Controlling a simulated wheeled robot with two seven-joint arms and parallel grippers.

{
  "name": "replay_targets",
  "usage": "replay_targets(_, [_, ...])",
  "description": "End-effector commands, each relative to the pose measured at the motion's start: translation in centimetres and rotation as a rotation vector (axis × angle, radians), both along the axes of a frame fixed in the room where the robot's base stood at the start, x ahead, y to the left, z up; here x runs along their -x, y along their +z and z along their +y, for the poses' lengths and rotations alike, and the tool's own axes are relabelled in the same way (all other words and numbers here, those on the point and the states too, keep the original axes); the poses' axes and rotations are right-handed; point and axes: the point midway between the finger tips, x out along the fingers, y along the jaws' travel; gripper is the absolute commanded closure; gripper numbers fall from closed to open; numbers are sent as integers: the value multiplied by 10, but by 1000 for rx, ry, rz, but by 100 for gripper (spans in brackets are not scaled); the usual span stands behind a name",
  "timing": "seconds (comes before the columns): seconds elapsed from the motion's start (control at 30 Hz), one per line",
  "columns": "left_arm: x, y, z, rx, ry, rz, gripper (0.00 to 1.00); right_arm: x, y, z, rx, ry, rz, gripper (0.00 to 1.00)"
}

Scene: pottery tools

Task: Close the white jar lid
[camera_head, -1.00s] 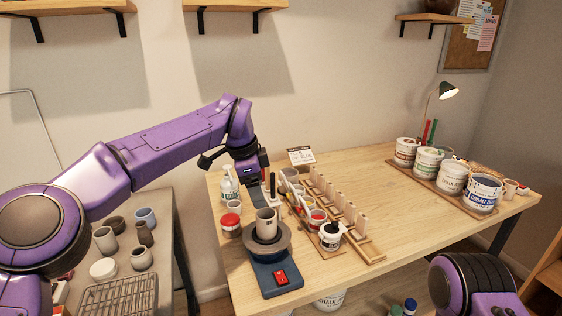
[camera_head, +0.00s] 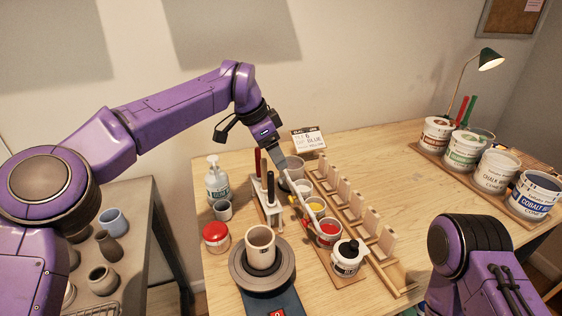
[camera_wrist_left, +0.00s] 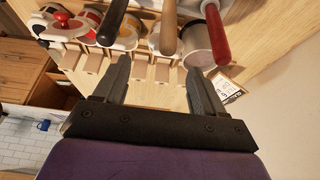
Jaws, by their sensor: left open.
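My left gripper (camera_head: 286,172) is open and empty above the row of small paint jars, pointing down beside the tool rack; its spread fingers show in the left wrist view (camera_wrist_left: 158,72). Below and beside it, the small white jar (camera_head: 304,187) stands in the row, with yellow (camera_head: 315,206) and red (camera_head: 329,232) jars nearer me. Pale slanting pieces by the row look like raised lids; I cannot tell which belongs to the white jar. In the left wrist view, tool handles partly hide the jars. My right gripper is out of view.
The tool rack (camera_head: 266,207) holds upright handled tools close to the left gripper. A wooden rack (camera_head: 365,226) runs along the jars' right side. A cup (camera_head: 261,248) stands on the wheel. Bare table lies farther right.

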Motion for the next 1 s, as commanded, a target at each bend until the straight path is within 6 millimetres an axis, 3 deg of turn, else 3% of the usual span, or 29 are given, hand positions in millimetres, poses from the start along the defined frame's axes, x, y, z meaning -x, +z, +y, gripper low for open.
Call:
replay_targets(0.1, [-7,-24,-9,-2,0,7,30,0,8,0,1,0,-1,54])
replay_targets(0.23, [-11,-41,-14,-3,0,6,30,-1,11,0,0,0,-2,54])
replay_targets(0.57, [-12,-48,-17,-2,1,5,30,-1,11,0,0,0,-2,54])
replay_targets(0.77, [-12,-48,-17,-2,1,5,95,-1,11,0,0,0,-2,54])
replay_targets(0.8, [-12,-48,-17,-2,1,5,100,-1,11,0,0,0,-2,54])
replay_targets(1.0, [-12,-47,-13,-15,8,8,100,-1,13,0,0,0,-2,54])
